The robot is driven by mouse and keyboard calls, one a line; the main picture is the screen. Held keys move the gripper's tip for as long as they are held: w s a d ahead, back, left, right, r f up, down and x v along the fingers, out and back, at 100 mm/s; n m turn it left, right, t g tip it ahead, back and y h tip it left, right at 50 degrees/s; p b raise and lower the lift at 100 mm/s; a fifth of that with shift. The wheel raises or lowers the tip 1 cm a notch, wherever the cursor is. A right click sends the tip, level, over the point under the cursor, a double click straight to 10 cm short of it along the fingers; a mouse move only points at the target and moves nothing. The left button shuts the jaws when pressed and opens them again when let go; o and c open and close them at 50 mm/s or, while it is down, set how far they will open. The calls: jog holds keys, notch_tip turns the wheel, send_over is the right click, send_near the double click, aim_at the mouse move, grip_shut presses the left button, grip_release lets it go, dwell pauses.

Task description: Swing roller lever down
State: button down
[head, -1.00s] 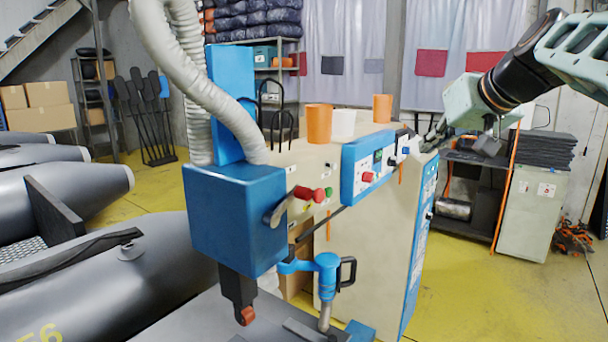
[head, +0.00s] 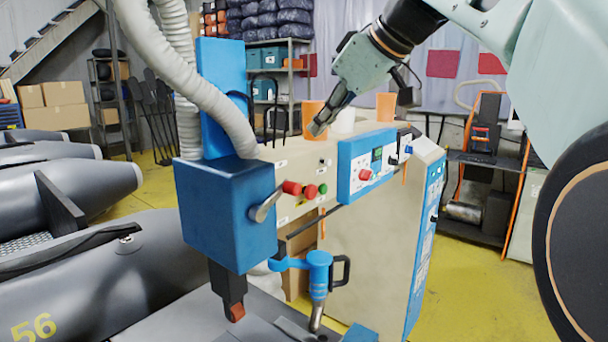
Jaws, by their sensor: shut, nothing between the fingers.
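A lever with a grey metal arm and a red knob (head: 290,187) sits on the right face of the blue machine head (head: 225,215). It tilts up and to the right. A small orange-red roller (head: 236,312) shows at the bottom of the black stem under the head. My gripper (head: 318,130) is shut and empty. It appears above and right of the lever, in front of the orange cup on the cabinet, pointing down and left. It is apart from the lever in the picture.
Orange cups (head: 386,107) and a white cup (head: 343,120) stand on the beige cabinet (head: 372,238). A blue control panel (head: 365,163) juts from it. A blue tool with a black handle (head: 318,272) stands below the lever. Grey hoses (head: 205,85) hang above the head. Grey inflatable boats (head: 110,275) lie at left.

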jog(key=shift+s+a, duration=0.1)
jog(key=shift+a, duration=0.05)
send_over(289, 181)
jog(key=s, duration=0.3)
notch_tip(289, 181, down, 7)
jog(key=f, duration=0.1)
jog(key=d+f, duration=0.1)
jog(key=f, duration=0.1)
jog(key=shift+w+d+f, duration=0.3)
jog(key=shift+f, duration=0.1)
jog(key=shift+d+f, duration=0.1)
jog(key=shift+d, duration=0.05)
